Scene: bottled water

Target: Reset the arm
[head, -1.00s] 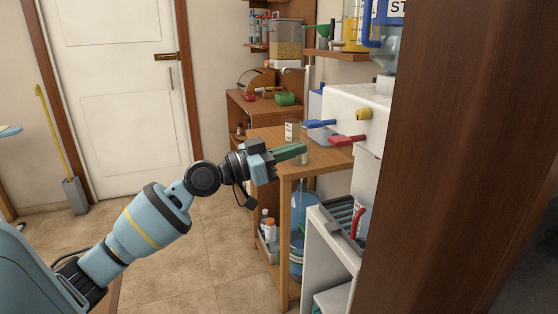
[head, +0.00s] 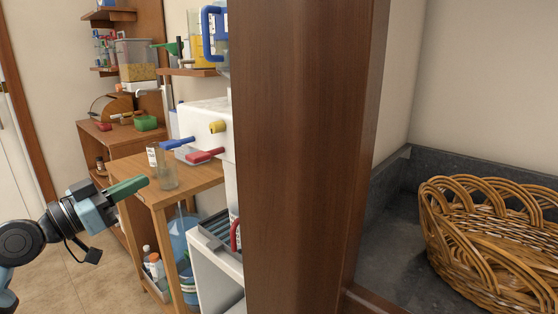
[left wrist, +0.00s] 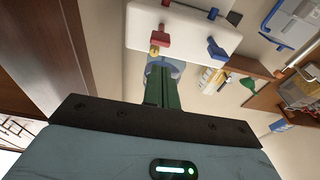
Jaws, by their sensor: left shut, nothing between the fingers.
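My left gripper (head: 128,187) reaches in from the left in the head view, its green fingers shut with nothing between them. Its fingertips appear just left of a clear glass (head: 168,172) on the wooden table (head: 190,182); I cannot tell the exact gap in depth. In the left wrist view the shut green fingers (left wrist: 162,88) point at the white dispenser (left wrist: 185,28) with its red, blue and yellow taps. The dispenser (head: 200,120) also shows in the head view, partly hidden by a post. My right gripper is not in view.
A dark wooden post (head: 300,150) stands in the middle of the head view. To its right a wicker basket (head: 490,245) sits on a dark grey surface (head: 390,240). A white stand (head: 212,270) is below the dispenser. Floor shows at the lower left.

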